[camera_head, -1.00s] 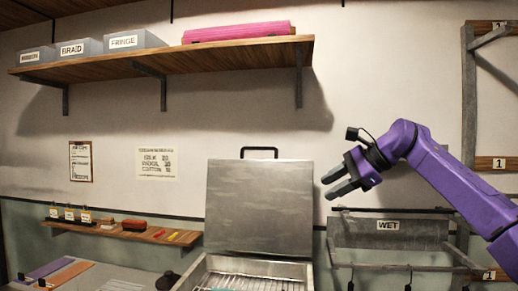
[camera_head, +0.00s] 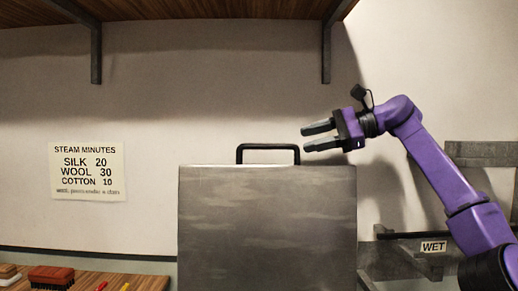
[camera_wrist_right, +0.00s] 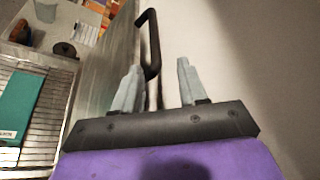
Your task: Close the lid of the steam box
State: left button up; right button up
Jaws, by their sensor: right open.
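The steam box lid (camera_head: 267,225) is a grey metal panel standing upright, open, in the head view. Its black handle (camera_head: 268,147) sits on the top edge. My right gripper (camera_head: 305,138) is open and empty, just right of the handle and a little above the lid's top edge. In the right wrist view the handle (camera_wrist_right: 152,45) lies ahead of the open fingers (camera_wrist_right: 158,85), slightly left of the middle between them, with nothing gripped. The box's open inside with a wire rack (camera_wrist_right: 50,110) shows at the left there. My left gripper is not in view.
A wooden shelf (camera_head: 210,10) runs along the wall above. A steam minutes sign (camera_head: 87,171) hangs at the left. A lower shelf (camera_head: 150,282) holds a brush (camera_head: 51,277). A WET rack (camera_head: 433,246) is at the right. A green item (camera_wrist_right: 18,105) lies on the wire rack.

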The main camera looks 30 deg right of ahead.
aim_at(284, 146)
jog(key=shift+w+a+f, duration=0.15)
jog(key=shift+a, duration=0.3)
jog(key=a, duration=0.1)
jog(key=w+a, duration=0.2)
jog(key=a, duration=0.1)
jog(key=shift+f+p, duration=0.35)
jog(key=shift+p, duration=0.05)
jog(key=w, duration=0.1)
jog(key=w+a+f, duration=0.1)
jog(key=w, duration=0.2)
jog(key=shift+w+a+f, duration=0.1)
jog(key=shift+a+f, duration=0.25)
jog(key=shift+a, duration=0.05)
jog(key=shift+s+r, duration=0.2)
jog(key=shift+s, duration=0.35)
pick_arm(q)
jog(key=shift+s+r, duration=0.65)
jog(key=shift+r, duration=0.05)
pick_arm(e)
jog(key=shift+w+f, duration=0.1)
jog(key=shift+w, duration=0.05)
grip_shut()
